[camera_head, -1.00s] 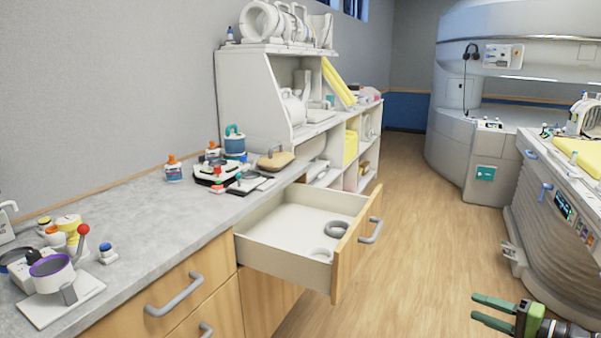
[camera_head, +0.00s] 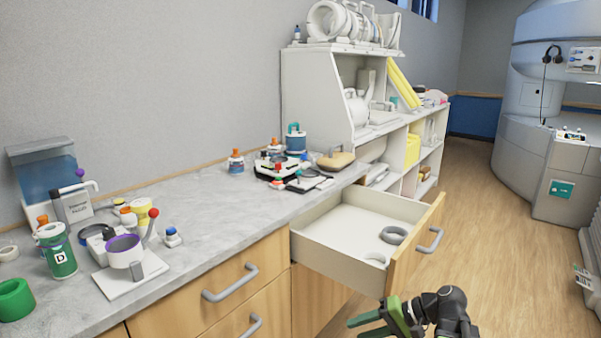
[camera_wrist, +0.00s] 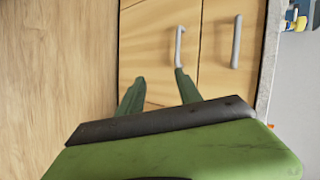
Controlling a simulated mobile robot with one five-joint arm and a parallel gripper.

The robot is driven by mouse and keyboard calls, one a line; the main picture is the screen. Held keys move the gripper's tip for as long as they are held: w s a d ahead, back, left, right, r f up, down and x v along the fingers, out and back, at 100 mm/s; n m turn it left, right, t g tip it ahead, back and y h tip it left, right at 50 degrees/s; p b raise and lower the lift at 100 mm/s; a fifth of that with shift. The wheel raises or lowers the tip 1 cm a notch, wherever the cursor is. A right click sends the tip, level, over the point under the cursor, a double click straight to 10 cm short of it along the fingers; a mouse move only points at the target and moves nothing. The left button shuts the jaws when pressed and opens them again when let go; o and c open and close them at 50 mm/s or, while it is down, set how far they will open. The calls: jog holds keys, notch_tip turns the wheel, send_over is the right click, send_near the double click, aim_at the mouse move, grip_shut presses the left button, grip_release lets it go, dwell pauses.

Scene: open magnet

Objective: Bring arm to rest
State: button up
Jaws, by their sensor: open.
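My gripper (camera_head: 372,318) has green fingers and shows at the bottom of the head view, in front of the cabinet and below the open drawer (camera_head: 345,235). Its two fingers stand apart in the wrist view (camera_wrist: 157,92), with nothing between them. My dark wrist and arm show to the right of the fingers in the head view. The wrist view faces the wooden cabinet fronts (camera_wrist: 200,60) with two grey handles; the fingertips look apart from them, though the right one overlaps the lower end of a handle in the picture.
The drawer stands pulled out with a grey ring (camera_head: 394,235) inside. The counter (camera_head: 215,215) holds bottles, a purple-rimmed cup (camera_head: 124,252) and a green bottle (camera_head: 57,250). White shelves (camera_head: 330,95) stand behind. Wooden floor (camera_head: 490,250) is clear to the right.

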jog(key=s+a+f+n+g+h, duration=0.3)
jog(key=a+f+h, duration=0.3)
jog(key=a+f, duration=0.25)
jog(key=d+f+h, duration=0.2)
jog(key=d+h, duration=0.3)
jog(key=d, duration=0.3)
notch_tip(320, 180, up, 24)
jog(key=p, duration=2.4)
jog(key=shift+a, duration=0.1)
jog(key=shift+c, duration=0.5)
